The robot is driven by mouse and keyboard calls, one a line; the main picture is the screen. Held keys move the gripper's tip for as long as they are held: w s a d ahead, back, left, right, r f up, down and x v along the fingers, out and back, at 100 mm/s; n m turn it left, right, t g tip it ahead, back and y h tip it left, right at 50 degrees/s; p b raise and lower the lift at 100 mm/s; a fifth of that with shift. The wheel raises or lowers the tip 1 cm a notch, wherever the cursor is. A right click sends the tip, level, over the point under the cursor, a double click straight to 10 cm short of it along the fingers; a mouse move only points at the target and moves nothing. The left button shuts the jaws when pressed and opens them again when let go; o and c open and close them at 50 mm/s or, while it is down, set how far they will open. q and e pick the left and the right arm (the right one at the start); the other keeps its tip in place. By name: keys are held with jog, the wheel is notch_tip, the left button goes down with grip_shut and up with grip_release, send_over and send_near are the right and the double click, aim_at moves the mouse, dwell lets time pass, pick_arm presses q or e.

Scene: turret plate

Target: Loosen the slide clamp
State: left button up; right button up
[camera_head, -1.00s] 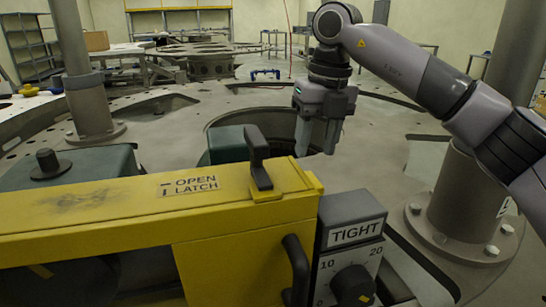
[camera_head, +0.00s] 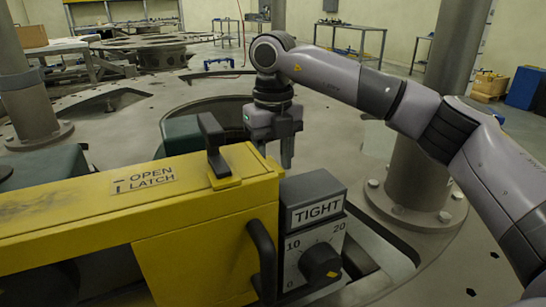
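The yellow clamp housing (camera_head: 205,245) fills the lower left, marked "OPEN LATCH" on top. A dark upright latch lever (camera_head: 215,147) stands on its top near the right end. A grey box (camera_head: 303,192) labelled "TIGHT" is on its right side, with a black dial knob (camera_head: 320,262) on a scale marked 0, 10 and 20. A black curved handle (camera_head: 264,258) is left of the dial. My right gripper (camera_head: 273,150) points down just behind the housing's right end, right of the lever, with its fingers apart and nothing seen between them. My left gripper is out of view.
A thick grey post (camera_head: 432,120) on a bolted flange stands at right. Another post (camera_head: 25,95) stands at left. A round opening in the grey plate lies behind the housing. Workbenches (camera_head: 345,40) and boxes (camera_head: 489,84) stand far back.

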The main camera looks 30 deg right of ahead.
grip_shut()
